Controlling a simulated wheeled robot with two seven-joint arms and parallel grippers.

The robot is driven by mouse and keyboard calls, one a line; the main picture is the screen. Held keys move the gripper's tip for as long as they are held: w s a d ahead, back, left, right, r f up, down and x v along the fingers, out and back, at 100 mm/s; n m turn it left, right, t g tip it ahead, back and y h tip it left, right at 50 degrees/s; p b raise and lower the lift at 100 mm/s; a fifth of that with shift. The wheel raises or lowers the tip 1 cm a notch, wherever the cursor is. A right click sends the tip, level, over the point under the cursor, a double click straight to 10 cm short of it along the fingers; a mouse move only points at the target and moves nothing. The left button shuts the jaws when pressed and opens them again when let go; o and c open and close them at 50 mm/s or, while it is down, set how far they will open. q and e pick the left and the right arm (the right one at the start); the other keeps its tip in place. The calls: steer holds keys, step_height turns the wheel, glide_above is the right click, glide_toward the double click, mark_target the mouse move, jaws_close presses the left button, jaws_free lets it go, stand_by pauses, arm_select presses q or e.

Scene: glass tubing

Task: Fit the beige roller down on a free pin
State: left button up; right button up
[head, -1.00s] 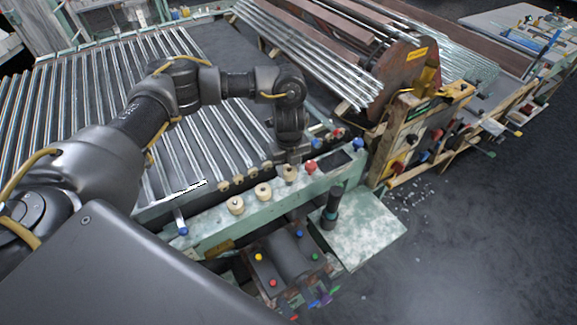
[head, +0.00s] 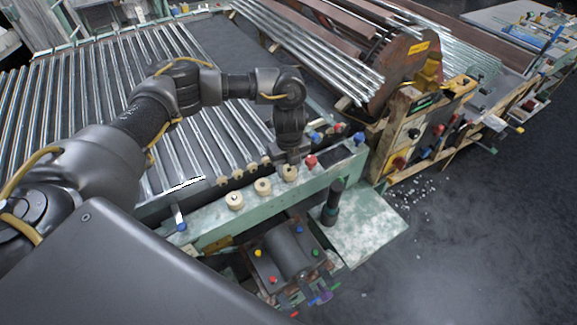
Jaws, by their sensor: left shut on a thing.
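My left gripper (head: 291,161) is low over the green machine rail (head: 208,227), beside the red knob, and is shut. A beige roller (head: 289,173) shows right at its fingertips, at rail-top level; I cannot tell whether it is seated on a pin, and its pin is hidden. Two more beige rollers stand on the rail to the left, a near one (head: 235,201) and a middle one (head: 263,187), apart from each other. I cannot make out a bare pin. My right gripper is out of view.
A red knob (head: 311,162) stands close to the right of the gripper, with a blue knob (head: 359,138) farther right. A dark upright post (head: 332,203) stands on the pale green plate (head: 367,228). Metal tubes (head: 170,150) lie behind the rail.

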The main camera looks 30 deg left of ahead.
arm_select(q)
steer(key=shift+f, duration=0.45)
steer(key=o, duration=1.1)
steer(key=shift+c, duration=0.2)
steer(key=shift+r, duration=0.1)
step_height(320, 180, up, 11)
steer(key=b, duration=0.1)
steer(key=shift+f, duration=0.2)
